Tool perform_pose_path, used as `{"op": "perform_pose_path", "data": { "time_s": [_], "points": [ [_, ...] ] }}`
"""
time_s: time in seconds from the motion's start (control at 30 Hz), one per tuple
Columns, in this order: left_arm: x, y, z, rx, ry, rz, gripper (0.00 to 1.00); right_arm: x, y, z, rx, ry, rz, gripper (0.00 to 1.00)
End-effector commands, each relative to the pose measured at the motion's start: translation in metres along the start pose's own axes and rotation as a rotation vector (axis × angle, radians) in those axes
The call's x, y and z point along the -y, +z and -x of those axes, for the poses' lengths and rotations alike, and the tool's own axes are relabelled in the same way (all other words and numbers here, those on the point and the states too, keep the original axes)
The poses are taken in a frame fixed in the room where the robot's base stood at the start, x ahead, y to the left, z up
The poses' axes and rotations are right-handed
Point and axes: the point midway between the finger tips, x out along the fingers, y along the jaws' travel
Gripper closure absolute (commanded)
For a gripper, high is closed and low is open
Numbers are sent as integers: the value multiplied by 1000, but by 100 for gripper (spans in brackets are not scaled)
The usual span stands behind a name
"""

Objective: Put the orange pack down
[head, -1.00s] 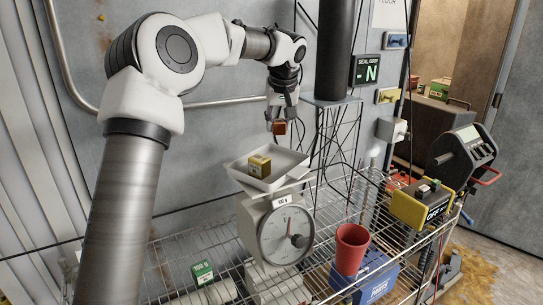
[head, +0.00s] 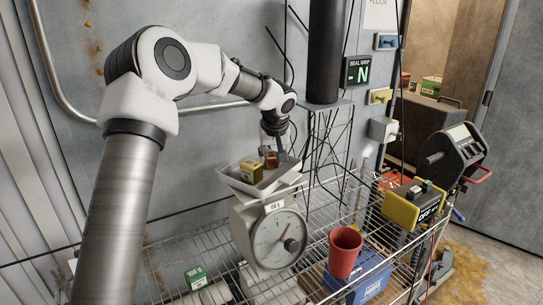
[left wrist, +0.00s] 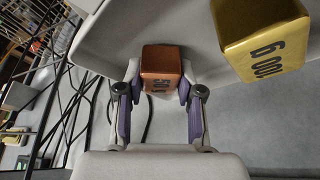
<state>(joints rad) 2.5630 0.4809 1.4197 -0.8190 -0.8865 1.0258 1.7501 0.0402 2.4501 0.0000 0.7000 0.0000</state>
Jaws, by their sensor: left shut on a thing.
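The orange pack (head: 271,160) is in my left gripper (head: 273,154), shut on its sides. The left wrist view shows the orange pack (left wrist: 162,66) between the two purple-padded fingers of my left gripper (left wrist: 159,92). The pack is over the white weighing tray (head: 263,191) of the dial scale (head: 240,229), beside a gold pack (head: 251,171). The gold pack (left wrist: 262,38) reads 100 g and stands right of the orange one in the wrist view, with a gap. I cannot tell whether the orange pack touches the tray. My right gripper is not in view.
The scale stands on a wire rack (head: 160,272). A green pack (head: 196,277) is at the lower left. A red cup (head: 344,252) and a blue box (head: 372,275) are to the right. A black post (head: 324,50) rises behind the tray.

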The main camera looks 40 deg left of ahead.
Motion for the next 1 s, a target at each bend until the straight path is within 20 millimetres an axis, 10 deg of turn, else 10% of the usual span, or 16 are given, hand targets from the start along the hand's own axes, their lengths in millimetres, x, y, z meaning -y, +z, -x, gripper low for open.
{"op": "perform_pose_path", "data": {
  "time_s": [0.1, 0.13, 0.2, 0.67, 1.0],
  "points": [
    [0, 2, -6, 0, 0, 0, 100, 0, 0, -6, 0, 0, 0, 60],
    [0, 2, -5, 0, 0, 0, 60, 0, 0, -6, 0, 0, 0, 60],
    [0, 2, -4, 0, 0, 0, 39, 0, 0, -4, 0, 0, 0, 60],
    [0, 0, 9, -3, 2, 1, 39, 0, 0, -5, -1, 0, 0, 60],
    [0, 0, 94, -4, 1, 1, 39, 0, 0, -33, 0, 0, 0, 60]
  ]
}}
